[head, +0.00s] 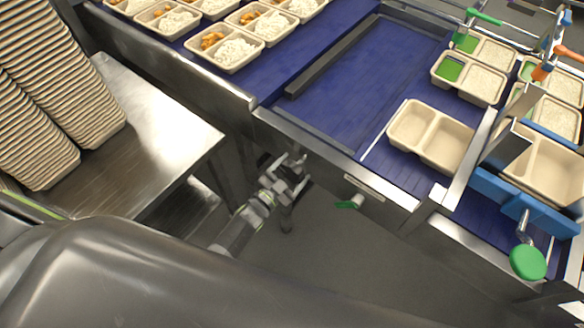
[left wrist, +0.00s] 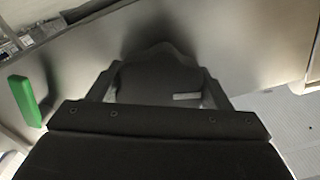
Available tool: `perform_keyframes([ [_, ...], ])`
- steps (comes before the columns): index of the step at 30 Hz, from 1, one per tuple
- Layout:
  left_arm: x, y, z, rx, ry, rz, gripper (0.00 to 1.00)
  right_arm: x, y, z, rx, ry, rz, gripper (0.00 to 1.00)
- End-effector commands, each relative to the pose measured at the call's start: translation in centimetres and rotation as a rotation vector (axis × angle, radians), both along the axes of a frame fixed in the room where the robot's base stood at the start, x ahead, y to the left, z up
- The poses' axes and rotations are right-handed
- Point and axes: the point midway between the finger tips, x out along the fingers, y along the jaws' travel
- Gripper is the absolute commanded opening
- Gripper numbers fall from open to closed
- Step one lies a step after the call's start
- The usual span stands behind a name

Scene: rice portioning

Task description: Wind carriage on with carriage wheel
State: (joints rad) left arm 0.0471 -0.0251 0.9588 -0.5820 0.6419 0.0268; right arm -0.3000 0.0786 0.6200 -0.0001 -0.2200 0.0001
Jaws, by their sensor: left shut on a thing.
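My left gripper (head: 294,178) is at the front face of the blue conveyor, below its metal edge. It is shut on a dark rounded part, which looks like the carriage wheel (left wrist: 165,75). In the left wrist view this part lies between the two fingers (left wrist: 160,97). The gripper hides much of the wheel in the head view, so its turn angle cannot be told. A blue and metal frame (head: 525,208), perhaps the carriage, crosses the conveyor at the right. My right gripper is not in view.
A green handle (head: 350,202) sticks out right of my gripper; it also shows in the left wrist view (left wrist: 27,100). An empty two-part tray (head: 403,143) lies on the blue belt (head: 385,75). Stacked trays (head: 50,100) stand left. A green knob (head: 528,262) is at lower right.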

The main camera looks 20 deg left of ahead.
Motion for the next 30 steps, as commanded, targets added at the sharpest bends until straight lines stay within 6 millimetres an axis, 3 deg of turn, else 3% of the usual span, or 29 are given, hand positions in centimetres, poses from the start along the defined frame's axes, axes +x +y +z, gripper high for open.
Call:
perform_keyframes([
  [12, -0.11, -0.03, -0.11, -0.192, 0.073, 0.001, 0.49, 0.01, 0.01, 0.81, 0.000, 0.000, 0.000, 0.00],
  [29, -0.13, -0.04, -0.19, -0.222, 0.084, 0.000, 0.49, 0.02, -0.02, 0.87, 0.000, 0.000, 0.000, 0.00],
  [30, -0.13, -0.04, -0.19, -0.222, 0.084, 0.000, 0.73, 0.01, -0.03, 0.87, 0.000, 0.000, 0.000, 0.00],
])
